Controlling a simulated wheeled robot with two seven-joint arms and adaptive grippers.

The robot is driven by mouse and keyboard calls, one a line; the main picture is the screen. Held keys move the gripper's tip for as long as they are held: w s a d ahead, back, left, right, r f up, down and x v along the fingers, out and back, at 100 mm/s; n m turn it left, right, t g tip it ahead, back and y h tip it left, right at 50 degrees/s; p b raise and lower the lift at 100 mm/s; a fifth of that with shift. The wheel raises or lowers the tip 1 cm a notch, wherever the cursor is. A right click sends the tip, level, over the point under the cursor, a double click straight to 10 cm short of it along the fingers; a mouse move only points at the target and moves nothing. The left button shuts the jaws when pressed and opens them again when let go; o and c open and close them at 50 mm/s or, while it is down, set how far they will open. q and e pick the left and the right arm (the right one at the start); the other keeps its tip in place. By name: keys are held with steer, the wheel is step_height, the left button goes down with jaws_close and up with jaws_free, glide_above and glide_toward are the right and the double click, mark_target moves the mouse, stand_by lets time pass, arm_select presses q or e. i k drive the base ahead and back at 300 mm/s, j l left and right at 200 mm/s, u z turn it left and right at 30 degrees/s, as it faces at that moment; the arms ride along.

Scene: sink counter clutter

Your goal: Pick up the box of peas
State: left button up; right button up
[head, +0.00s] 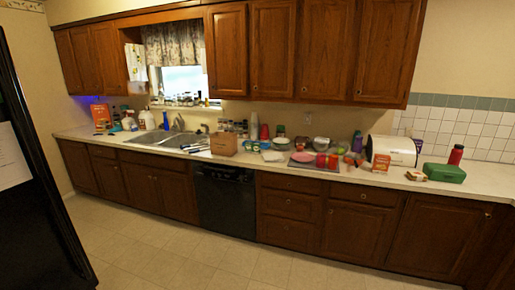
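I cannot tell which item is the box of peas; labels are too small to read in the head view. A green box-shaped item (444,173) lies at the right end of the counter. A small orange box (381,162) stands left of it, in front of a white rounded appliance (396,150). A larger orange box (101,116) stands at the far left of the counter. A brown cardboard box (223,144) stands right of the sink. Neither of my grippers shows in this view.
The long pale counter (345,176) is cluttered with bottles, cups and bowls. A double sink (167,138) is set in left of the middle. A red bottle (456,154) stands at the right. A black fridge (25,190) stands at left. The tiled floor (190,252) is clear.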

mark_target(250, 147)
steer(key=i+l+z, duration=0.1)
steer(key=i+l, duration=0.2)
steer(key=i, duration=0.45)
steer(key=i+l+z, duration=0.1)
steer(key=i+l, duration=0.15)
steer(key=i, duration=0.55)
steer(key=i+l, duration=0.15)
steer(key=i, duration=0.6)
steer(key=i+l+z, duration=0.15)
steer(key=i, duration=0.65)
